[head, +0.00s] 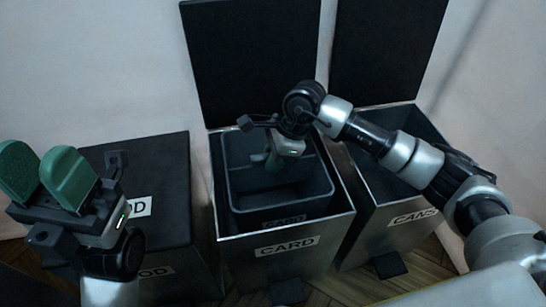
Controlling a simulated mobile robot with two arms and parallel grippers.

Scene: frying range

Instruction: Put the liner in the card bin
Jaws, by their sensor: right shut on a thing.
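The liner (231,180) is a dark grey, open-topped tub. It is inside the mouth of the card bin (286,262), a metal bin labelled CARD with its black lid up behind it. Part of the liner's front face shows above the bin's front rim, with a dim CARD label. The liner's bottom is hidden, so I cannot tell if it rests on anything. My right gripper (271,160) is over the bin and shut on the liner; the exact contact is partly hidden by the hand. My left gripper (42,172) is raised at the far left, open and empty, its green fingers apart.
A bin with a closed black lid (160,165) stands left of the card bin, its label partly hidden by my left arm. The CANS bin (408,215) stands open at the right. Foot pedals (288,291) stick out in front on the wooden floor. A pale wall is behind.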

